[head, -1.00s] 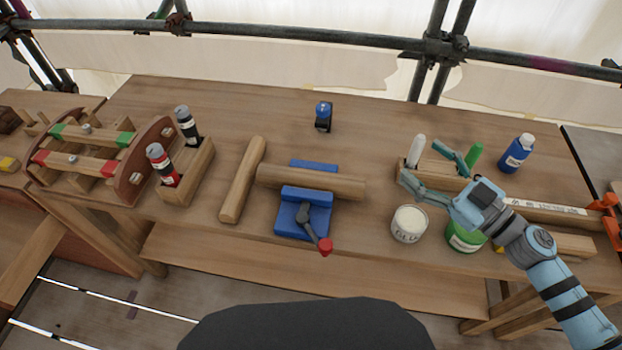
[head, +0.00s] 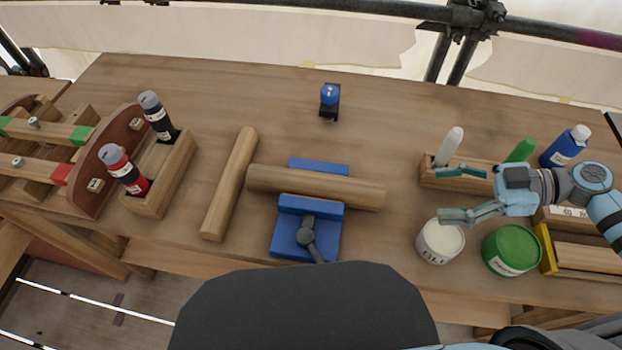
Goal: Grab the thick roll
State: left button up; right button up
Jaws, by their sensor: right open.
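A thick round wooden roll (head: 315,187) lies crosswise in a blue vise (head: 308,228) at the middle of the table. A second wooden roll (head: 230,183), slightly slimmer in this view, lies to its left, slanting away from me on the tabletop. My right gripper (head: 441,194) is open and empty, its fingers pointing left, to the right of the thick roll and apart from it. It hovers around the glue pot and the marker box. My left gripper is out of view.
A white glue pot (head: 440,241) and a green can (head: 511,250) stand under my right arm. A wooden box (head: 458,183) holds markers. A blue bottle (head: 566,146) stands at right, a blue-topped stamp (head: 329,102) behind. A bottle box (head: 172,178) stands left.

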jog(key=f, duration=0.1)
jog(key=b, duration=0.1)
send_near(371, 192)
jog(key=a+f, duration=0.1)
jog(key=f, duration=0.1)
jog(key=w+a+f, duration=0.1)
jog(key=a+f, duration=0.1)
jog(key=shift+w+a+f, duration=0.15)
jog(key=shift+a, duration=0.1)
jog(key=x, duration=0.3)
jog(key=w+b+x, duration=0.1)
jog(key=x, duration=0.1)
jog(key=shift+a, duration=0.3)
jog(key=shift+d, duration=0.1)
jog(key=c, duration=1.5)
